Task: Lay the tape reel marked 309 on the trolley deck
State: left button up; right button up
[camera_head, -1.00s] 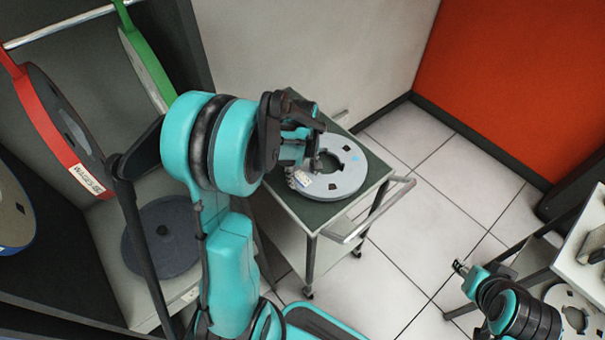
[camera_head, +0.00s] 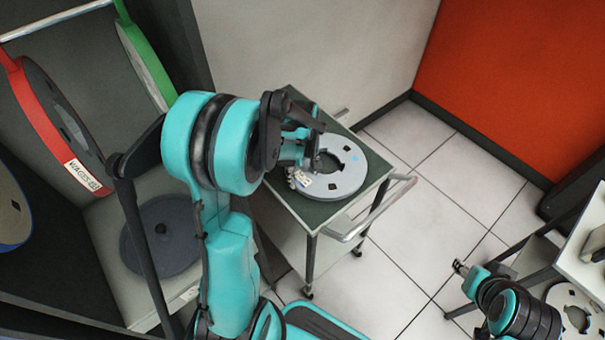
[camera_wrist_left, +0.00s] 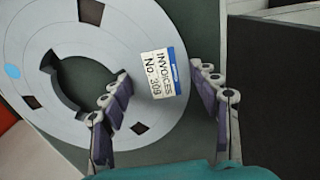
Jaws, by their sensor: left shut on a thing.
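The grey tape reel (camera_head: 347,181) lies flat over the dark green trolley deck (camera_head: 306,209). The left wrist view shows the reel (camera_wrist_left: 45,45) with a white and blue label (camera_wrist_left: 158,75) reading INVOICES No. 309. My left gripper (camera_head: 298,179) is shut on the reel's rim at the label, one finger over the reel and the other beyond its outer edge. I cannot tell whether the reel's underside touches the deck. My right gripper (camera_head: 461,267) is small at the lower right, away from the trolley, and its opening is unclear.
The trolley has a metal push handle (camera_head: 386,210) on its right. At left, a rack holds a red-rimmed reel (camera_head: 55,125), a green-rimmed reel (camera_head: 146,65) and a dark flat reel (camera_head: 165,235). A white table (camera_head: 585,240) is at right. Tiled floor (camera_head: 430,200) lies open between.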

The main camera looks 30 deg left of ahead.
pick_arm(q)
jog(key=shift+f+b, duration=0.45)
dwell(0.6)
jog(key=o, duration=1.8)
jog(key=c, duration=0.4)
jog(key=shift+r, duration=0.15)
notch_tip(320, 180, up, 9)
jog(key=p, duration=0.6)
jog(key=shift+p, duration=0.4)
jog(key=shift+d, duration=0.1)
